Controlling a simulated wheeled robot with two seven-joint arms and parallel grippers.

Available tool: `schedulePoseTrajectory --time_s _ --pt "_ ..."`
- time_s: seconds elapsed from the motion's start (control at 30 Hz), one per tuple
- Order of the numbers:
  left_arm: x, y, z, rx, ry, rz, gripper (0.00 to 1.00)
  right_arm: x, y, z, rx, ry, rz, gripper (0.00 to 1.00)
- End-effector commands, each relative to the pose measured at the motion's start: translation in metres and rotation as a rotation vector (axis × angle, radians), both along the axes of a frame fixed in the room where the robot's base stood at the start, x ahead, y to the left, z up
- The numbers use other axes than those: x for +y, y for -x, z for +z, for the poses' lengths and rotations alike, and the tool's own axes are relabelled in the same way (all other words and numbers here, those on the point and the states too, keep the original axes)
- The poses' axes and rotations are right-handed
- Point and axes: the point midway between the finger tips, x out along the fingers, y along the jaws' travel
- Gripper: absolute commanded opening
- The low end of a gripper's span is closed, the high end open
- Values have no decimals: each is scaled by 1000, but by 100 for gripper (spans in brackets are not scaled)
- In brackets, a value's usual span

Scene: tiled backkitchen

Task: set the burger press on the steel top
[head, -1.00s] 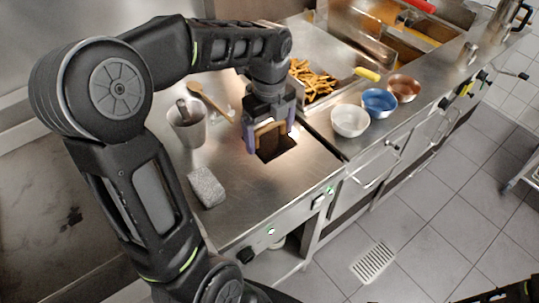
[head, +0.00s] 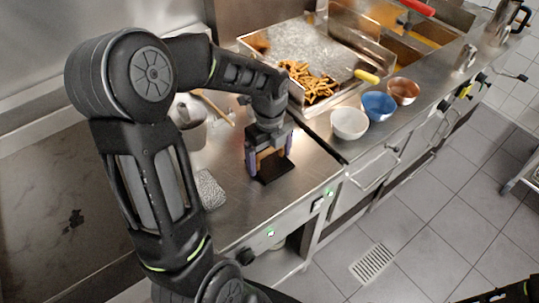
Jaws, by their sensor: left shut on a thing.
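The burger press shows as a dark flat plate (head: 277,171) with a wooden-coloured handle above it. My left gripper (head: 269,157) points down and is shut on the handle, its fingers on both sides of it. The plate is level, at or just above the steel top (head: 235,222), near its front edge; I cannot tell whether it touches. My right gripper is not in view; only a dark bit of my right arm shows at the bottom right corner.
A grey block (head: 210,190) and a steel container (head: 187,112) stand left of the press, partly behind my arm. A wooden spoon (head: 216,107) lies behind. White (head: 349,123), blue (head: 379,105) and copper-coloured (head: 403,89) bowls stand right, near the fries tray (head: 262,48).

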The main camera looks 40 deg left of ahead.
Motion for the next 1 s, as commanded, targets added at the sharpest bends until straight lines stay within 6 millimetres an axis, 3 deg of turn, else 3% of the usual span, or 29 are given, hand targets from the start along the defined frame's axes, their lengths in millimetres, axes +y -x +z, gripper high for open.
schedulePoseTrajectory --time_s 0.37,0.4,0.5,0.77,1.0 --pt "0 -1 -3 -3 -1 -1 18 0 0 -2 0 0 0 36" --pt "0 0 -4 -1 0 -1 92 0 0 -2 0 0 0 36" --pt "0 0 -3 -1 0 -1 100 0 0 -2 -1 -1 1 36" --pt "0 0 -2 -1 0 -1 100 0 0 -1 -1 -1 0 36" --pt "0 -1 17 -4 -1 -1 100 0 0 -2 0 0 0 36"
